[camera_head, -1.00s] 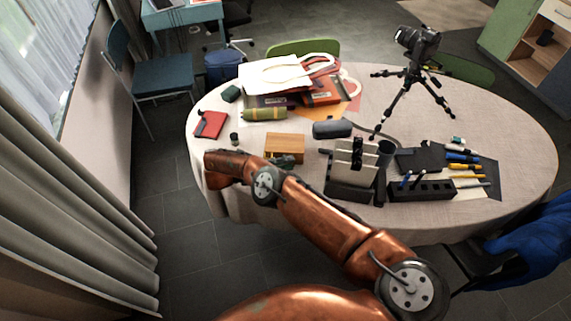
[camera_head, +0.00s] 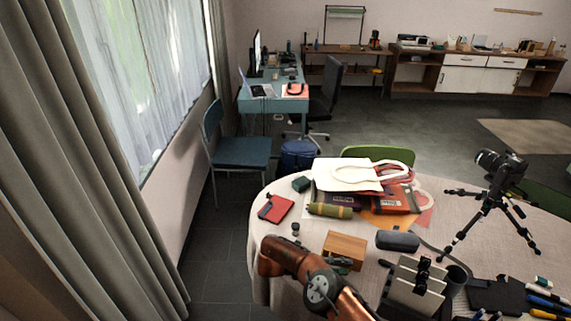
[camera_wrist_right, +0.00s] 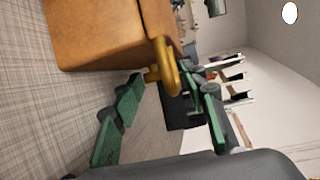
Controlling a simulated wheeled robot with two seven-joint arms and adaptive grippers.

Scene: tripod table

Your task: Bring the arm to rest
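My copper-coloured right arm (camera_head: 288,259) reaches over the near left part of the round table (camera_head: 262,219). My right gripper (camera_head: 340,264) is at the near side of a small wooden box (camera_head: 347,244), low by the tabletop. In the right wrist view the green fingers of my right gripper (camera_wrist_right: 168,112) are apart, with nothing held between them. Whether a finger touches the handle I cannot tell. My left gripper is not in view.
A grey case (camera_head: 397,240), an upright holder (camera_head: 416,287), a red notebook (camera_head: 276,208), a green-yellow roll (camera_head: 330,210), bags (camera_head: 347,174) and a camera on a tripod (camera_head: 497,172) stand around the arm. A blue chair (camera_head: 241,152) is beyond the table.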

